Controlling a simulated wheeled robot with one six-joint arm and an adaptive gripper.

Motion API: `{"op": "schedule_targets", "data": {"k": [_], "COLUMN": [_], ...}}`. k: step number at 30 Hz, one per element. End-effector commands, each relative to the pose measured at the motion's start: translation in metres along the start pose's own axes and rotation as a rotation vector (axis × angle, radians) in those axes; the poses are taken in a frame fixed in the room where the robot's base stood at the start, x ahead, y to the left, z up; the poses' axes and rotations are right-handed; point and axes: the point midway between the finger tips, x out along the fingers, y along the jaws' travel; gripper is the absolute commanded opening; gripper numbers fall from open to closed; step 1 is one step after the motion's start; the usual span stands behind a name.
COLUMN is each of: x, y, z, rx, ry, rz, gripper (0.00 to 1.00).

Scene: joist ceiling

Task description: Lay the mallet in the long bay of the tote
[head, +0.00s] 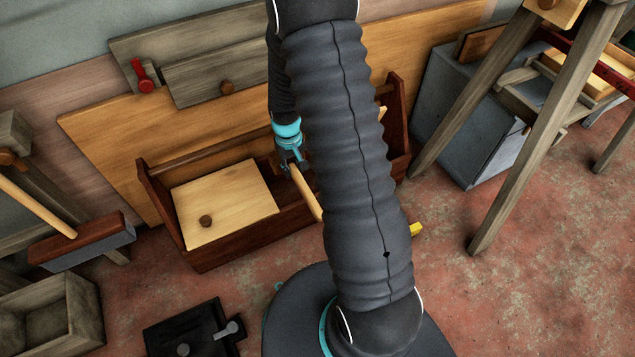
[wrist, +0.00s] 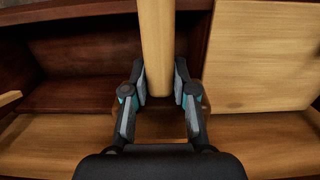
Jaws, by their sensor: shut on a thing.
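The tote (head: 245,237) is a dark red-brown wooden box with a long carrying bar, standing by the back wall. A pale wooden lid (head: 225,203) with a round knob covers its left part; the lid is at the right in the wrist view (wrist: 262,55). An open dark bay (wrist: 85,85) shows at the left in the wrist view. My gripper (head: 291,166) is shut on the mallet's pale handle (head: 306,192), above the tote. The wrist view shows the handle (wrist: 156,45) between the fingers (wrist: 160,87). The mallet's head is not visible; my arm hides much of the tote's right part.
A brush (head: 85,241) with a long handle stands at the left, above a grey wooden crate (head: 85,300). A black box (head: 190,330) lies on the floor in front. A grey cabinet (head: 460,125) and wooden trestle legs (head: 545,135) stand at the right.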

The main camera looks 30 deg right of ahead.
Motion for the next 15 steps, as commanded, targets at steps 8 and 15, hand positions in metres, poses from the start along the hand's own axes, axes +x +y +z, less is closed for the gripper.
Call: {"op": "schedule_targets", "data": {"k": [8,15], "x": [0.037,0.048], "y": [0.050,0.069], "z": [-0.014,-0.025], "rx": [-0.481,-0.960], "ry": [-0.008,-0.009], "rz": [0.021,0.043], "gripper": [0.00,0.00]}}
